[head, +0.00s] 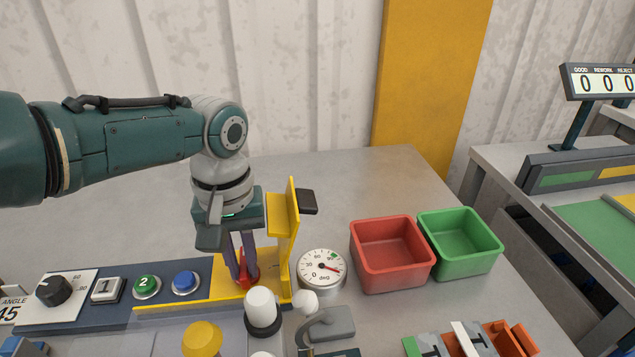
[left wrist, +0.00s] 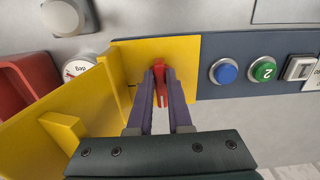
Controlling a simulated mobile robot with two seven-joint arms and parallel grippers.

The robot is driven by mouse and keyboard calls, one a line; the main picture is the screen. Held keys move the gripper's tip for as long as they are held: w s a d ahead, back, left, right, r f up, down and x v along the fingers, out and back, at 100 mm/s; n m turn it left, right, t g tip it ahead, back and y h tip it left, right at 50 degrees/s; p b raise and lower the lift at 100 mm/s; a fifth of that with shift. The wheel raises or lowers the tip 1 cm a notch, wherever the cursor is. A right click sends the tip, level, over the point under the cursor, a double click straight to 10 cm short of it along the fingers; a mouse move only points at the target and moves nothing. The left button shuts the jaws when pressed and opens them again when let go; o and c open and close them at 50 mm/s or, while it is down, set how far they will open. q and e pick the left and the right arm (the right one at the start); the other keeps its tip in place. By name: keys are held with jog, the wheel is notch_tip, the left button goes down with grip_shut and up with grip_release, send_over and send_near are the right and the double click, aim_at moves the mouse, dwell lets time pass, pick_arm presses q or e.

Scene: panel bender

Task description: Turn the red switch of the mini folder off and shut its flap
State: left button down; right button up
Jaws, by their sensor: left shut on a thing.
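The red switch (head: 243,281) sits on a yellow plate of the mini folder, and it also shows in the left wrist view (left wrist: 159,76). My left gripper (head: 243,272) reaches down from above and is shut on the red switch; its two purple fingers (left wrist: 160,85) lie on either side of the handle. The yellow flap (head: 285,225) stands upright, open, just right of the gripper, with a dark tab (head: 307,202) on its side. In the left wrist view the flap (left wrist: 70,120) is at the left. My right gripper is not in view.
A blue button (head: 185,282), a green button (head: 147,286) and a black knob (head: 53,290) line the panel to the left. A round gauge (head: 322,268) stands right of the flap. A red bin (head: 392,280) and a green bin (head: 470,262) stand farther right. White and yellow posts are in front.

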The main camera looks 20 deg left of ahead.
aim_at(244, 268)
pick_arm(q)
jog(key=c, duration=0.8)
grip_release()
jog(key=shift+c, duration=0.2)
jog(key=shift+r, duration=0.1)
notch_tip(244, 268, up, 10)
jog(key=p, duration=0.4)
jog(key=shift+p, duration=0.3)
